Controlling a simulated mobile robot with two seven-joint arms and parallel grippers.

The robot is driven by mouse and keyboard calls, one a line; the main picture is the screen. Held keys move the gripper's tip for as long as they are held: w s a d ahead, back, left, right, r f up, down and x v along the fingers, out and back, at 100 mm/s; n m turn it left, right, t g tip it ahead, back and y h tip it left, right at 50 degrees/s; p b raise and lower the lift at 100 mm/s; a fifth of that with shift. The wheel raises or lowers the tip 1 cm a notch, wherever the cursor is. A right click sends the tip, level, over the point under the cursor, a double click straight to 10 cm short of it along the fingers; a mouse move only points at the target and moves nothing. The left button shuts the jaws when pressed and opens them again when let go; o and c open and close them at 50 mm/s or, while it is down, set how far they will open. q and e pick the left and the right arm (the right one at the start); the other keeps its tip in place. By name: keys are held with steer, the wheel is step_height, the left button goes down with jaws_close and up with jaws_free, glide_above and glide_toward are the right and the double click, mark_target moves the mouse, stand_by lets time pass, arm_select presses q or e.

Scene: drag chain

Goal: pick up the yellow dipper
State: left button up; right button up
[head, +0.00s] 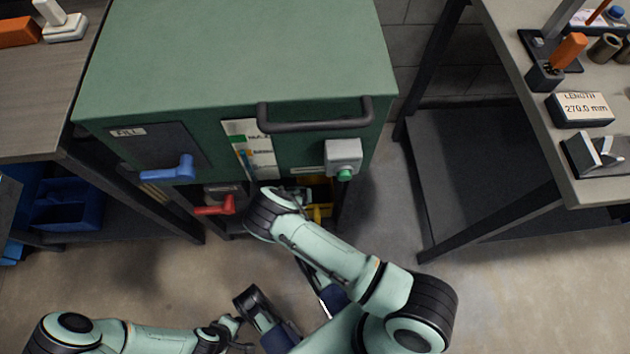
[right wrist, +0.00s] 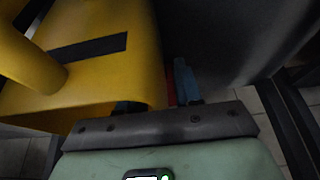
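The yellow dipper (head: 318,211) shows as a small patch in the opening low in the green cabinet, mostly hidden behind my right arm. In the right wrist view the yellow dipper (right wrist: 105,70) is large and close at the upper left, with a round yellow bar and a dark slot. My right gripper (head: 293,193) is at the cabinet's lower opening, largely hidden by its own wrist. Its dark mount spans the bottom of the wrist view, close to the dipper; its fingertips cannot be made out. My left gripper (head: 238,335) is low in the head view, away from the dipper.
The green cabinet (head: 235,50) has a blue lever (head: 168,170), a red lever (head: 215,206), a dark bar handle (head: 315,115) and a green button (head: 344,174). A workbench (head: 520,60) stands right, another (head: 40,90) left. Bare floor lies between cabinet and right bench.

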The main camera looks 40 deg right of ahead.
jaws_close()
stand_by(1.4)
